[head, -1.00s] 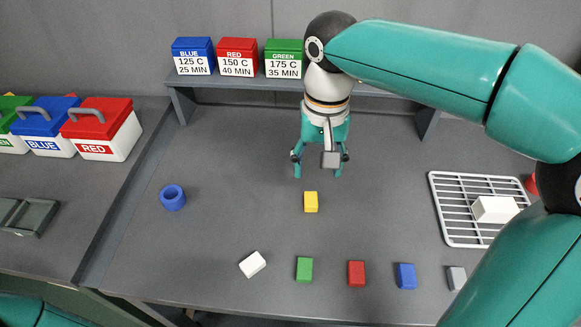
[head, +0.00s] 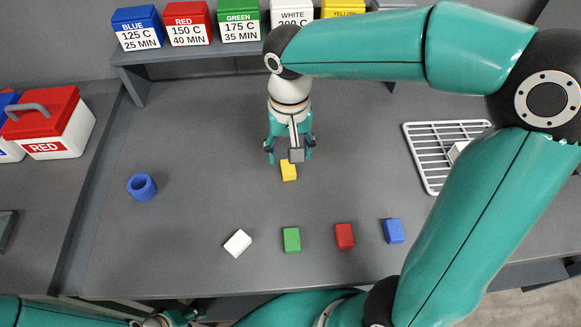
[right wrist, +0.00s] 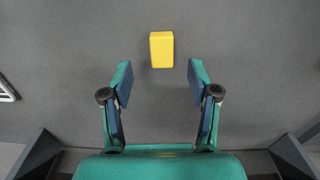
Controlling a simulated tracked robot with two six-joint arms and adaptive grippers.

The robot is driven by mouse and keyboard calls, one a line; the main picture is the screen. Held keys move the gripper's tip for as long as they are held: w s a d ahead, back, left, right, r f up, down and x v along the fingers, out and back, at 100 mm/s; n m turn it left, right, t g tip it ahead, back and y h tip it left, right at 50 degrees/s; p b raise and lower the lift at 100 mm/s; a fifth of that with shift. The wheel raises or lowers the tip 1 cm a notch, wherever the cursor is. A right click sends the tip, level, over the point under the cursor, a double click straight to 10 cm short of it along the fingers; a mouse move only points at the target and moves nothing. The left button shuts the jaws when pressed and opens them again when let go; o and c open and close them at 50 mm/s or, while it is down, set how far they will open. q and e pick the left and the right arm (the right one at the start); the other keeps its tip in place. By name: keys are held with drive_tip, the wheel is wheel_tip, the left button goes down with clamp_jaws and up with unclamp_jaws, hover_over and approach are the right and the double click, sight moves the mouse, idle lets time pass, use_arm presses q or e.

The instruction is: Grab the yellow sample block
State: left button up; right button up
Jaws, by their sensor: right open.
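The yellow sample block (head: 289,171) lies on the grey bench near the middle in the head view. My right gripper (head: 289,153) is just behind it, pointing down, its fingers spread and empty. In the right wrist view the yellow block (right wrist: 161,49) is centred across the gap between the open fingers (right wrist: 160,80), a little beyond their tips, and neither finger appears to touch it. Part of what seems to be my left gripper (head: 165,319) shows at the bottom edge of the head view, cut off, so its fingers cannot be made out.
White (head: 237,243), green (head: 291,239), red (head: 345,236) and blue (head: 394,231) blocks lie nearer the front. A blue ring (head: 142,187) sits at left, a white wire rack (head: 428,174) at right. Labelled boxes stand on the back shelf (head: 190,53).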

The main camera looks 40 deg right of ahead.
sight(289, 170)
drive_tip(key=shift+s+a+f, duration=0.1)
drive_tip(key=shift+f, duration=1.25)
drive_tip(key=shift+s+a+f, duration=0.1)
drive_tip(key=shift+f, duration=1.25)
drive_tip(key=shift+c, duration=0.3)
clamp_jaws()
drive_tip(key=shift+r, duration=0.1)
